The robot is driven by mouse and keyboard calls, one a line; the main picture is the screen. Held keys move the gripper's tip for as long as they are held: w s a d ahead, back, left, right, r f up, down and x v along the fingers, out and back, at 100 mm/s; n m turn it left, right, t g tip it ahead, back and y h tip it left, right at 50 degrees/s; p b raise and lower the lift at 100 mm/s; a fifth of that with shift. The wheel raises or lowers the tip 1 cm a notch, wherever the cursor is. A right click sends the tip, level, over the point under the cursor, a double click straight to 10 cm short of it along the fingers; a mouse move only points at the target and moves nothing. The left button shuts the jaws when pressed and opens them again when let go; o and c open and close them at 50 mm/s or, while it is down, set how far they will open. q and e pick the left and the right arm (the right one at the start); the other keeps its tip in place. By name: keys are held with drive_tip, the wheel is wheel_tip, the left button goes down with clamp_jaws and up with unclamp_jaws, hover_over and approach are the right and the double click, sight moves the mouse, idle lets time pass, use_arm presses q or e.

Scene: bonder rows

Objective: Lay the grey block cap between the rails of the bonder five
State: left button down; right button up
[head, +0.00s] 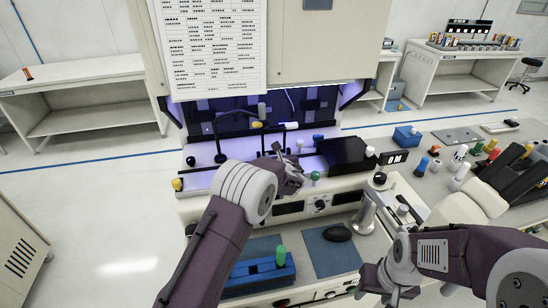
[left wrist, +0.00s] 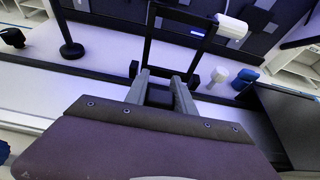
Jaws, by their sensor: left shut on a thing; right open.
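My left gripper (head: 277,151) reaches into the lit bay of the bonder (head: 345,208) in the middle. It is shut on a dark grey piece, which shows between the fingers in the left wrist view (left wrist: 160,97) and is mostly hidden by them. I take it for the grey block cap. Just beyond the fingertips in that view is a black frame with two long bars (left wrist: 148,42), which may be the rails. I cannot tell whether the piece touches it. My right gripper (head: 386,287) is open and empty, low at the right, apart from the bonder.
A black box (head: 346,155) stands right of my left gripper. A white cap (head: 290,126), a yellow cap (head: 257,125) and a blue cap (head: 318,138) are nearby. A lamp stem (head: 218,140) stands left. A blue rack (head: 259,275) and a mouse (head: 338,233) are in front.

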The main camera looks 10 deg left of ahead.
use_arm(q)
drive_tip(key=shift+f, duration=0.1)
drive_tip(key=shift+f+b, duration=0.4)
drive_tip(key=shift+b, duration=0.15)
drive_tip(key=shift+r, duration=0.2)
drive_tip(key=c, duration=1)
unclamp_jaws()
drive_tip(key=shift+o, duration=0.2)
drive_tip(key=shift+s, duration=0.1)
drive_tip(key=b+v, duration=0.2)
drive_tip(key=v, duration=0.6)
drive_tip(key=shift+s+d+r, duration=0.2)
drive_tip(key=shift+s+r, duration=0.05)
drive_tip(key=shift+s, duration=0.15)
